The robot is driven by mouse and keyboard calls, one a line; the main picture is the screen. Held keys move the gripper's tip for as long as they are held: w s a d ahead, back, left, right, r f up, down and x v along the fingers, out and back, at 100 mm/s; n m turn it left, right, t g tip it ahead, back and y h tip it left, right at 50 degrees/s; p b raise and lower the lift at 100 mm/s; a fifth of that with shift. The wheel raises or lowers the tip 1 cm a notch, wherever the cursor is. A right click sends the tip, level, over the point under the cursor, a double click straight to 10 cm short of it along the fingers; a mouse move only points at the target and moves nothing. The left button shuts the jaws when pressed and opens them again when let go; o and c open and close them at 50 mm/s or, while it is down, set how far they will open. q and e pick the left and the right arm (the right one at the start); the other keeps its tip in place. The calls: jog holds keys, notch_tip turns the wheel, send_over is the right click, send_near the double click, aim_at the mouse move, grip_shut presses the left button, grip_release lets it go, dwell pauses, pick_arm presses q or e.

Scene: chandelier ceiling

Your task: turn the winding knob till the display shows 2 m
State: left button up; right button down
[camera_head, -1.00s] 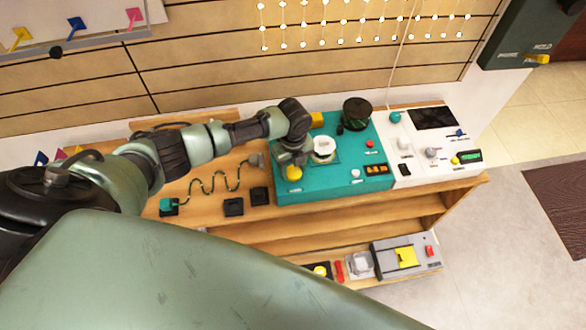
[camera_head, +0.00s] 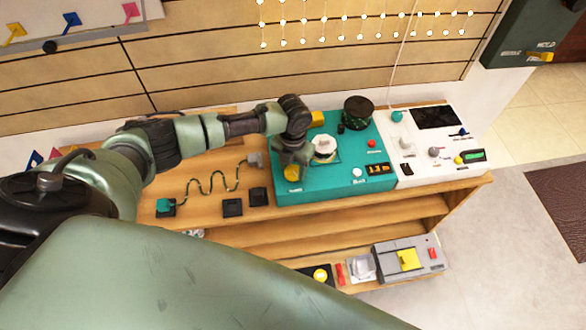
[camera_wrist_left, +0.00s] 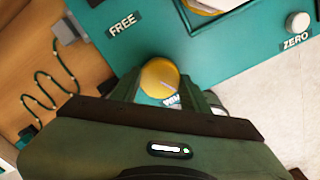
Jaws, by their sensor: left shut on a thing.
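The winding knob (camera_wrist_left: 160,77) is a round yellow knob on the teal panel (camera_head: 318,187). In the left wrist view it sits between the two fingers of my left gripper (camera_wrist_left: 160,92), which is shut on it. In the head view the knob (camera_head: 291,173) shows under my left gripper (camera_head: 293,165). The small display (camera_head: 378,169) at the panel's front right has orange digits that seem to read about 1.3 m, too small to be sure. A white spool (camera_head: 323,148) stands right of the gripper. My right gripper is not in view.
A dark green reel (camera_head: 357,112) stands at the panel's back. A white ZERO button (camera_wrist_left: 298,22) is on the panel. A white panel (camera_head: 440,145) with a dark screen adjoins on the right. A wavy wire (camera_head: 212,184) lies on the wooden bench at left.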

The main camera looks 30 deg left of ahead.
aim_at(293, 171)
pick_arm(q)
jog(key=m+b, duration=0.1)
jog(key=m, duration=0.1)
jog(key=shift+w+f+m, duration=0.1)
jog(key=shift+m, duration=0.3)
jog(key=m+b, duration=0.2)
jog(key=b, duration=0.2)
jog(key=shift+f, duration=0.1)
jog(key=shift+r+m+b, duration=0.2)
jog(key=shift+m+b, duration=0.6)
jog(key=shift+b, duration=0.15)
jog(key=o, duration=1.4)
jog(key=shift+c, duration=0.2)
jog(key=shift+r, duration=3.95)
